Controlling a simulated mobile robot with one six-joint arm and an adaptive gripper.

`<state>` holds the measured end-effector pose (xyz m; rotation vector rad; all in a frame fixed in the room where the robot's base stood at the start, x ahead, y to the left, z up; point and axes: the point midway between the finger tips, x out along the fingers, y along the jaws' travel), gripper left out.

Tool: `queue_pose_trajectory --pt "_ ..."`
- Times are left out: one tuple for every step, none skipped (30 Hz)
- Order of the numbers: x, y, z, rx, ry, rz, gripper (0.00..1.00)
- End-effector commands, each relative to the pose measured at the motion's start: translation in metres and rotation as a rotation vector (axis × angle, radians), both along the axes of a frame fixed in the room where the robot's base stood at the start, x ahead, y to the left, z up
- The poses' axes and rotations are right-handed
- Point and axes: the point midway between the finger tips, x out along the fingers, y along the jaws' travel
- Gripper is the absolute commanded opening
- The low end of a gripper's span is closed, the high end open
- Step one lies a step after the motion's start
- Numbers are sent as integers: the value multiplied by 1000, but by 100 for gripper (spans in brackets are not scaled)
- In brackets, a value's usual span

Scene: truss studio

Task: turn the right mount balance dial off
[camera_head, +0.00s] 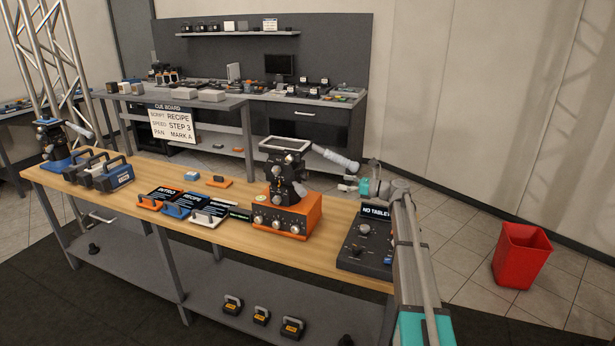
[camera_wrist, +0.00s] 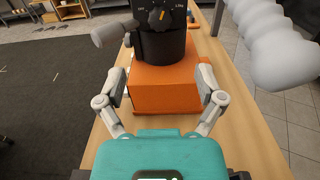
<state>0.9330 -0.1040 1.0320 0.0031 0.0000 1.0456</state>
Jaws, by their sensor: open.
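The right mount (camera_head: 287,208) is a black camera head on an orange box, standing on the wooden bench. In the wrist view its orange base (camera_wrist: 165,95) fills the middle. A dark balance dial (camera_wrist: 157,17) with a yellow-orange marker shows at the top of the wrist view, with small white markings around it. I cannot tell its exact setting. My gripper (camera_wrist: 160,84) is open and empty. Its fingers show on either side of the orange base in the picture, below the dial and apart from it. In the head view my gripper (camera_head: 352,184) is right of the mount.
A pale grey handle (camera_wrist: 275,45) juts out at the wrist view's upper right. A black control panel (camera_head: 367,245) sits at the bench's right end. Slates (camera_head: 208,214) lie left of the mount. A blue mount (camera_head: 55,143) stands far left. A red bin (camera_head: 521,256) stands on the floor.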

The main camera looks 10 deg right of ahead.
Motion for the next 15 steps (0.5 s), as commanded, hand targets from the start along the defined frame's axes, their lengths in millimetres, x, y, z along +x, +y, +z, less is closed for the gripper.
queue_pose_trajectory --pt "0 0 0 -1 -1 0 87" --pt "0 0 0 -1 0 0 87" --pt "0 0 0 -1 0 0 87" --pt "0 0 0 -1 0 0 87" --pt "1 1 0 -1 0 0 87" --pt "1 2 0 -2 -1 0 87" --pt "2 3 0 -2 -1 0 87" --pt "3 4 0 -2 -1 0 87" --pt "4 6 0 -2 -1 1 87" --pt "5 8 0 -2 -1 1 87" --pt "6 10 0 -2 -1 1 87" --pt "8 14 0 -2 -1 2 87" --pt "10 16 0 -2 -1 2 87" --pt "11 19 0 -3 -1 2 87" --pt "14 23 0 -3 -1 1 87"
